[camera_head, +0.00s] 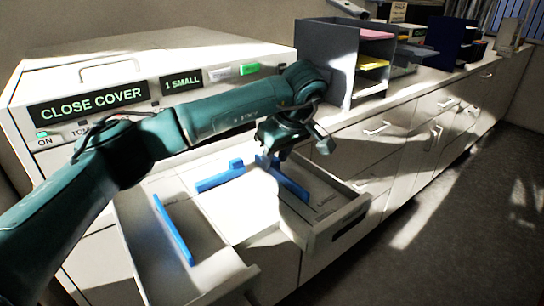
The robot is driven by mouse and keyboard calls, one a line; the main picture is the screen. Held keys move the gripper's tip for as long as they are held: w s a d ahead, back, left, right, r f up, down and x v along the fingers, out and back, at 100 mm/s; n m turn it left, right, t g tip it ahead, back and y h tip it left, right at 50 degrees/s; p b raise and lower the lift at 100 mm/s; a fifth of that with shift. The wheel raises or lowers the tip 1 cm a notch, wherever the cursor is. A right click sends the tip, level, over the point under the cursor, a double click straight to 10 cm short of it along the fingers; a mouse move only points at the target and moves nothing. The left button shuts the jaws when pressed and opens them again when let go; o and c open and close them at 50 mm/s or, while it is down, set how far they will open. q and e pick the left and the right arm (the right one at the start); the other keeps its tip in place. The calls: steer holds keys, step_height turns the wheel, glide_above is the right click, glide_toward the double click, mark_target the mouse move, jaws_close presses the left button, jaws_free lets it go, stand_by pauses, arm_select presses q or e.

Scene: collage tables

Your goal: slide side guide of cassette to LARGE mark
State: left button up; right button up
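The cassette (243,275) is a pale open drawer pulled out of a white machine. A blue guide (172,230) lies along its left side. A second blue guide (219,179), with a raised tab, is at the back. A third blue guide (291,186) is on the right, and its upper end is close to my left gripper. My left gripper (270,152) is low over the back right of the cassette. Its fingers are dark and partly hidden, so I cannot tell whether they hold the guide. Size marks are too small to read. My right gripper is out of view.
The white machine (150,58) shows a "CLOSE COVER" panel (88,106), a "1 SMALL" label (181,81) and a green button (249,69). A grey shelf organizer (328,55) with coloured paper stands on the counter at right. Cabinet drawers line the right; floor there is clear.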

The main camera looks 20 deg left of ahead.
arm_select(q)
steer(key=shift+o, duration=1)
steer(key=shift+w+d+r, duration=0.1)
steer(key=shift+w+d, duration=0.05)
steer(key=shift+d, duration=0.1)
steer(key=b+v, duration=0.1)
steer(key=v, duration=1.2)
steer(key=shift+a, duration=0.1)
